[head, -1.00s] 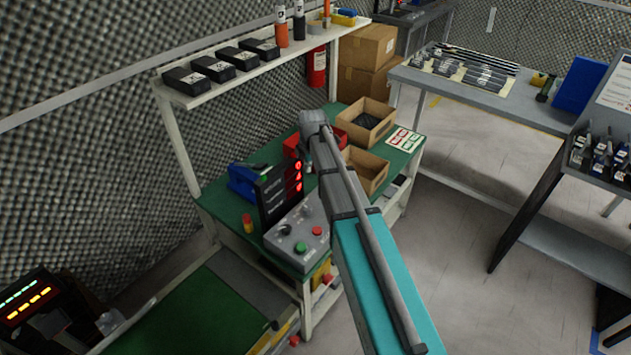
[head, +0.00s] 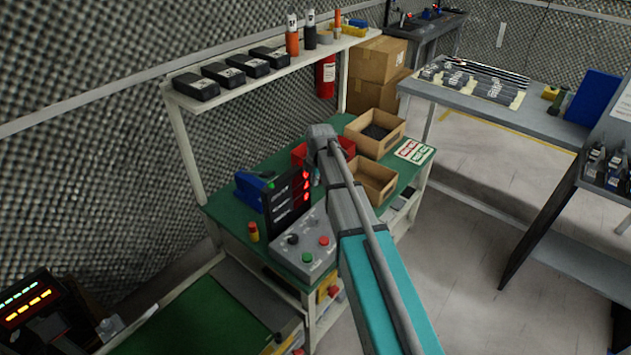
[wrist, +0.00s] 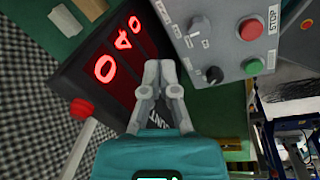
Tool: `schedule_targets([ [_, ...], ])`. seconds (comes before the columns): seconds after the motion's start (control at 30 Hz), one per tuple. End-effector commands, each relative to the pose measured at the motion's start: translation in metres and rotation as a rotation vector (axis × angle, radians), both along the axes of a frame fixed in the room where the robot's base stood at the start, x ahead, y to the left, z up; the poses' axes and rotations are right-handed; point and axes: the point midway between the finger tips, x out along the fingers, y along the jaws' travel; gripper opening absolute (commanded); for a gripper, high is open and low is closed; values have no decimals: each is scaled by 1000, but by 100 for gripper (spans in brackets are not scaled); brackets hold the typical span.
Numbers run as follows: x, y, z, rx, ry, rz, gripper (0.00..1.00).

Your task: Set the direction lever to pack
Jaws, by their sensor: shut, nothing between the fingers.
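The grey control panel (head: 318,257) stands on the green bench beside a dark display with red lit digits (head: 285,203). A red ball on a pale shaft (wrist: 82,108) shows left of the display. I cannot read which control is marked direction or pack. My gripper (wrist: 163,66) is shut and empty, over the display's edge next to the panel. My arm mostly hides it in the head view.
Wooden bins (head: 376,133) and a red bin lie behind my arm on the bench. A blue object (head: 250,187) and a red-and-yellow cylinder (head: 253,232) are left of the display. An overhead shelf (head: 240,85) spans the back.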

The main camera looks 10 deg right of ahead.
Motion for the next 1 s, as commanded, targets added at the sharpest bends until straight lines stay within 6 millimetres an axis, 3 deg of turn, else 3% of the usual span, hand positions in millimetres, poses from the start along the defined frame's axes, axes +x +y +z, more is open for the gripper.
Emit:
schedule_targets([
  [0.1,2,1,-14,0,0,0,0],
  [1.0,11,5,-77,0,0,0,0],
])
